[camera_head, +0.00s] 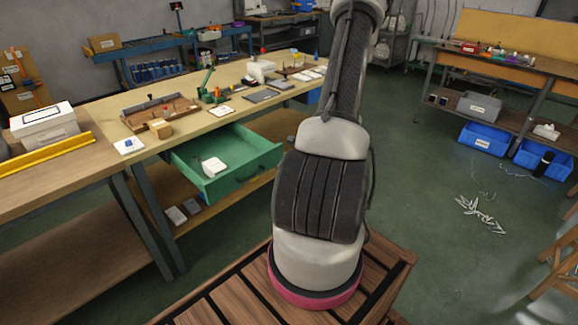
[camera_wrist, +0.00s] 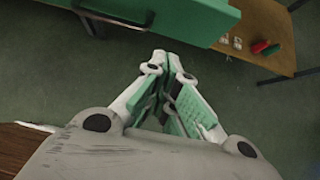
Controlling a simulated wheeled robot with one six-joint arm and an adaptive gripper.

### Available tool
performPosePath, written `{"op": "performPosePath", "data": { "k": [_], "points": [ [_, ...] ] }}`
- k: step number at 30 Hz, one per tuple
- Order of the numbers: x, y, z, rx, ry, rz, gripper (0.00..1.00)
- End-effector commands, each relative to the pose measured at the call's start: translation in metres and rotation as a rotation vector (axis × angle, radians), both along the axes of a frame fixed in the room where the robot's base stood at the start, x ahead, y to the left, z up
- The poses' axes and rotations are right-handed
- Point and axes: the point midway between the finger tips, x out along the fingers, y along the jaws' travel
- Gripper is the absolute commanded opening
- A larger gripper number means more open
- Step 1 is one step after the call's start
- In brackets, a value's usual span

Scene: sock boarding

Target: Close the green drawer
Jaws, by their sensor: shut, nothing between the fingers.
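The green drawer (camera_head: 228,158) is pulled out from under the long workbench in the head view, with a small white item (camera_head: 213,167) inside it. Its front panel (camera_head: 245,173) faces the open floor. In the wrist view the drawer (camera_wrist: 175,14) shows at the top, just beyond the fingertips. My gripper (camera_wrist: 165,60) is shut and empty, its fingers pointing toward the drawer front with a small gap that I cannot judge exactly. In the head view my arm hides the gripper.
The workbench top (camera_head: 215,118) holds a wooden tray (camera_head: 160,112), a small box and tools. A lower shelf (camera_head: 185,205) with small items lies under the drawer. Blue bins (camera_head: 485,138) stand at the right.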

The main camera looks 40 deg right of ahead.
Motion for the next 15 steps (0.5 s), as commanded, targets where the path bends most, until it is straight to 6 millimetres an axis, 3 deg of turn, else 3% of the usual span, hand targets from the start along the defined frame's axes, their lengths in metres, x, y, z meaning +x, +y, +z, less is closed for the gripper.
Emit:
{"op": "performPosePath", "data": {
  "k": [8, 15],
  "points": [
    [0.042, 0.003, -0.043, 0.001, 0.001, 0.004, 0.0],
    [0.074, 0.003, -0.041, -0.001, 0.0, 0.003, 0.0]
  ]
}}
